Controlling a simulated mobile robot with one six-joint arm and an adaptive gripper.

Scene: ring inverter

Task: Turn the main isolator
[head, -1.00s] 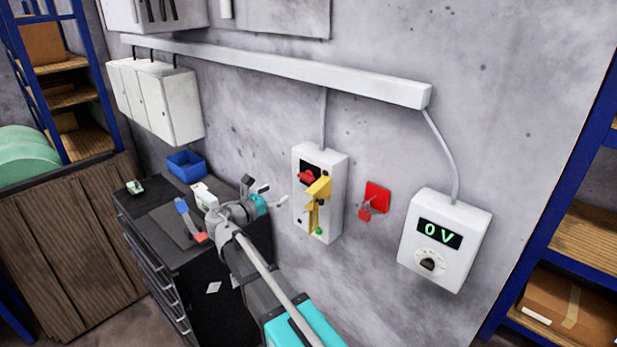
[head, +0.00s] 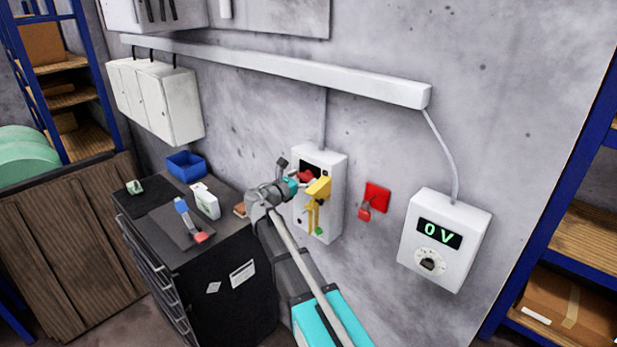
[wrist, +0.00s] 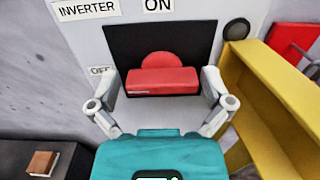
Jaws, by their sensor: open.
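The main isolator is a red rotary handle (wrist: 162,82) on a black plate, on the front of a white box (head: 333,225) on the wall. Its bar lies level in the wrist view, with the "ON" label (wrist: 158,5) above and the partly hidden "OFF" label (wrist: 99,71) at left. The handle also shows in the head view (head: 306,176), partly covered by my gripper. My gripper (wrist: 163,90) is open in front of the handle, one finger at each end of the bar. I cannot tell whether the fingers touch it.
A yellow bracket (wrist: 240,85) stands out from the box close to my right finger; it also shows in the head view (head: 319,188). A red wall plate (head: 377,194) and a meter reading 0 V (head: 443,270) are further right. A drawer cabinet (head: 215,290) stands at left.

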